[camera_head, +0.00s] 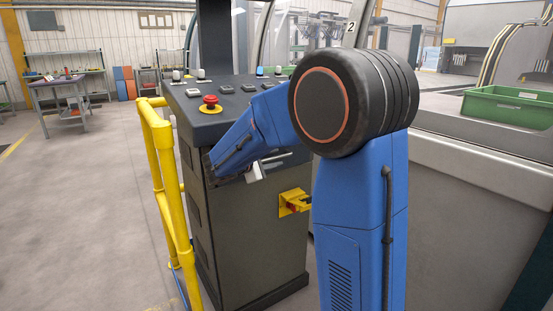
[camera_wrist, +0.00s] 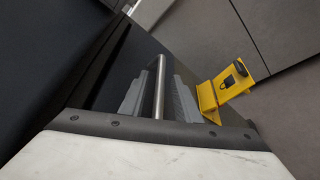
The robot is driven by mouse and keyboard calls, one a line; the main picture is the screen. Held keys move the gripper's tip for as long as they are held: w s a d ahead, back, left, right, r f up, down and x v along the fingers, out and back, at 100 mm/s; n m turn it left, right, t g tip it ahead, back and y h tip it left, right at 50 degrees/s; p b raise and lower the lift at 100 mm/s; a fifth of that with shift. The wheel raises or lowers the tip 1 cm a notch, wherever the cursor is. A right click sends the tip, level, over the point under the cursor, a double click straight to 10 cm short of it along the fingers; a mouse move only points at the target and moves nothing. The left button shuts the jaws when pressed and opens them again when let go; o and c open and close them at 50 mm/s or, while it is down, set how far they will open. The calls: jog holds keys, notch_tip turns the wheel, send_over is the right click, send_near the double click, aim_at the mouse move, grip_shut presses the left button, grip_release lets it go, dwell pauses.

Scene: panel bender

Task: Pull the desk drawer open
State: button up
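The desk (camera_head: 245,235) is a dark grey control cabinet with a sloped button top in the head view. My gripper (camera_head: 258,170) is at its front, just below the top's edge, partly behind my blue arm. In the wrist view a slim round metal bar (camera_wrist: 160,85), which looks like the drawer handle, runs between the two grey fingers of my gripper (camera_wrist: 162,98). A narrow gap seems to show on each side of the bar, so the fingers look open around it. The drawer's outline is hard to make out.
A yellow switch bracket (camera_head: 294,202) sticks out from the desk front, close right of my fingers in the wrist view (camera_wrist: 228,88). A red stop button (camera_head: 210,104) is on the desk top. A yellow rail (camera_head: 165,180) stands left of the desk. Open floor lies farther left.

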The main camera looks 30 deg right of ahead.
jog(key=shift+x, duration=0.9)
grip_shut()
